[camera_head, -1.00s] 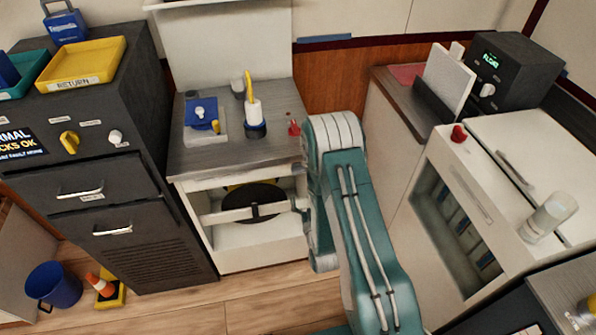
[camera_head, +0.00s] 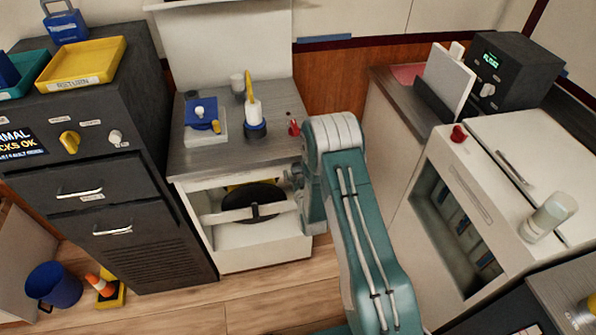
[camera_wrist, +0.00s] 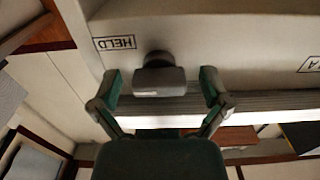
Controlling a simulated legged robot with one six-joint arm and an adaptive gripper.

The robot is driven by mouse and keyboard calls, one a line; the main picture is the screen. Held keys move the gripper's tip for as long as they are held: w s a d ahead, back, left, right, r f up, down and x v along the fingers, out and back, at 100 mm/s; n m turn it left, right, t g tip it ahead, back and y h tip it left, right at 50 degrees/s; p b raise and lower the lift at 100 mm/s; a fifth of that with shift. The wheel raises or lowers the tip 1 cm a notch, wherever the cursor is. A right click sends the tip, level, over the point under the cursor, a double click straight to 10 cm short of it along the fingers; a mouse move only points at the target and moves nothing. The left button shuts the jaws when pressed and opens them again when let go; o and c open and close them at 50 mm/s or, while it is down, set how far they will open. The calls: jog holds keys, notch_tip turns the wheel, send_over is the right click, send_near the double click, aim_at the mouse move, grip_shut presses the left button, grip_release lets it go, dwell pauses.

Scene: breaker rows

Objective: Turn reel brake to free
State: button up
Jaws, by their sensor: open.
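In the wrist view, a dark knob (camera_wrist: 158,76) with a broad grey front sits on a pale panel (camera_wrist: 225,50). A label reading HELD, upside down in this view, is beside it. My gripper (camera_wrist: 160,84) is open, with one green finger on each side of the knob and visible gaps to it. Contact does not show. In the head view, a dark reel (camera_head: 253,202) sits in the open white cabinet behind a pale bar (camera_head: 240,214). My arm reaches to the cabinet's right side. My fingers and the knob cannot be made out there.
A counter (camera_head: 245,152) above the reel carries a blue item on a pale block, a white-and-yellow tool (camera_head: 254,112) and a small red item (camera_head: 293,128). A dark cabinet (camera_head: 130,200) stands left, a white unit (camera_head: 470,170) right.

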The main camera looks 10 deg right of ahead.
jog(key=c, duration=1.2)
jog(key=shift+o, duration=0.2)
jog(key=n, duration=0.4)
jog(key=shift+r+n, duration=0.1)
jog(key=shift+n, duration=0.3)
jog(key=n, duration=0.4)
jog(key=shift+n, duration=0.3)
jog(key=n, duration=0.4)
jog(key=shift+n, duration=0.3)
jog(key=shift+a+n, duration=0.1)
jog(key=shift+n, duration=1.9)
jog(key=shift+f, duration=0.2)
